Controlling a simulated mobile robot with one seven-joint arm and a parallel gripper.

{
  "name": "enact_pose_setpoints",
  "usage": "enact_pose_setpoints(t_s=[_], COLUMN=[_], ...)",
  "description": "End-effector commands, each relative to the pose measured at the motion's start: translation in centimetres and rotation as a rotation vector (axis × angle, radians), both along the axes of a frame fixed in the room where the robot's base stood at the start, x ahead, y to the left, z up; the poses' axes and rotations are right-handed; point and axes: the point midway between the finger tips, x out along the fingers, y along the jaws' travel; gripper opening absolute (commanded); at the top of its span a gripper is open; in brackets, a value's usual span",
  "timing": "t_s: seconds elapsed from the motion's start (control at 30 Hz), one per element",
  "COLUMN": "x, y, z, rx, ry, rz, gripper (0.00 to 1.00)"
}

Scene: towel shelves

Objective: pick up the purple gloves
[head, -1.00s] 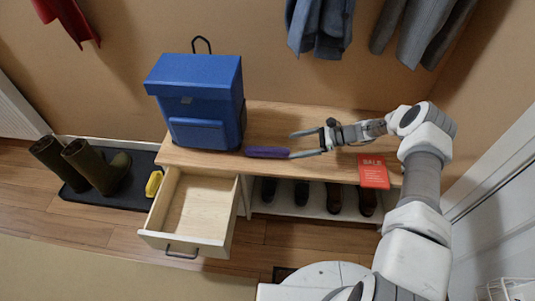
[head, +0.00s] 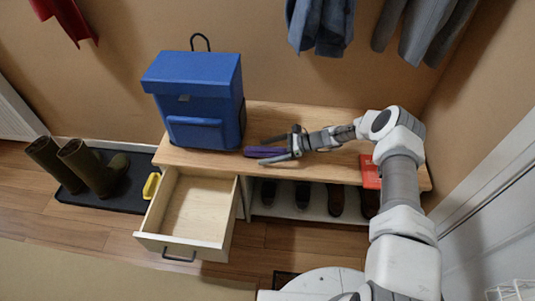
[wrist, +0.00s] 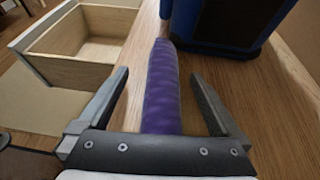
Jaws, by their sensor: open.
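The purple gloves (head: 262,152) lie as a long narrow roll on the wooden bench top, just right of the blue backpack. In the wrist view the purple gloves (wrist: 162,88) run lengthwise between the two fingers, with clear gaps on both sides. My gripper (head: 268,149) is open, low over the bench, reaching in from the right with its fingers on either side of the gloves' near end. It also shows in the wrist view (wrist: 160,82). The end of the gloves closest to the palm is hidden by the gripper body.
The blue backpack (head: 194,85) stands close beyond the gloves' far end. An open, empty drawer (head: 195,210) juts out below the bench (head: 290,115). A red sign (head: 369,172) is by my arm. Shoes sit on the shelf below; boots (head: 88,168) stand at left.

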Motion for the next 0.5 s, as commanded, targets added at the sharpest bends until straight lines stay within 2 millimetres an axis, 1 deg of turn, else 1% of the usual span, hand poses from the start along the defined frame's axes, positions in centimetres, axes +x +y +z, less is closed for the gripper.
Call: enact_pose_setpoints(t_s=[0.1,0.17,0.2,0.37,0.5], x=[0.00,0.01,0.01,0.01,0.01], y=[-0.04,-0.05,-0.06,-0.07,-0.08], z=[0.06,0.06,0.07,0.06,0.06], rx=[0.000,0.000,0.000,0.000,-0.001], ry=[0.000,0.000,0.000,0.000,0.000], rz=[0.000,0.000,0.000,0.000,0.000], gripper=[1.00,0.89,0.82,0.53,0.28])
